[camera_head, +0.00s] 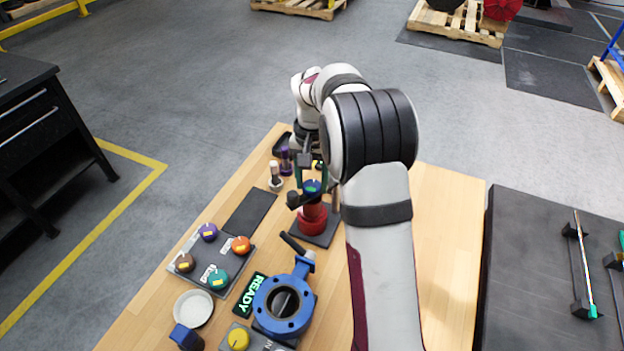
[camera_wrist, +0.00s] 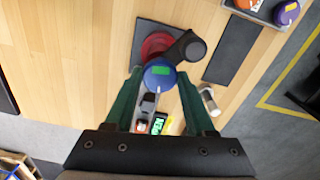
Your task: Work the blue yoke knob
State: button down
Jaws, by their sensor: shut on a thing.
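The blue yoke knob (camera_head: 312,186) sits on top of a red valve body (camera_head: 312,220) on a dark square plate. In the wrist view the knob (camera_wrist: 160,75) is round, with a bright green label on its top. My gripper (camera_head: 311,181) reaches it from above, and its green fingers are on opposite sides of the knob. In the wrist view my gripper (camera_wrist: 159,74) is shut on the knob. A black arm with a round end (camera_wrist: 188,46) sticks out beside the knob. The red body (camera_wrist: 155,45) is partly hidden by the knob.
A panel with several coloured knobs (camera_head: 213,260), a blue ring-shaped valve (camera_head: 283,304), a READY display (camera_head: 250,294) and a white dish (camera_head: 193,308) stand nearer on the wooden table. A dark mat (camera_head: 250,211) lies left of the red valve. Small purple and white pieces stand behind it.

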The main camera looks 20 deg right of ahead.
aim_at(312, 185)
jog(key=shift+r, duration=0.1)
jog(key=c, duration=0.5)
grip_release()
notch_tip(312, 185, up, 16)
jog(key=shift+f, duration=0.15)
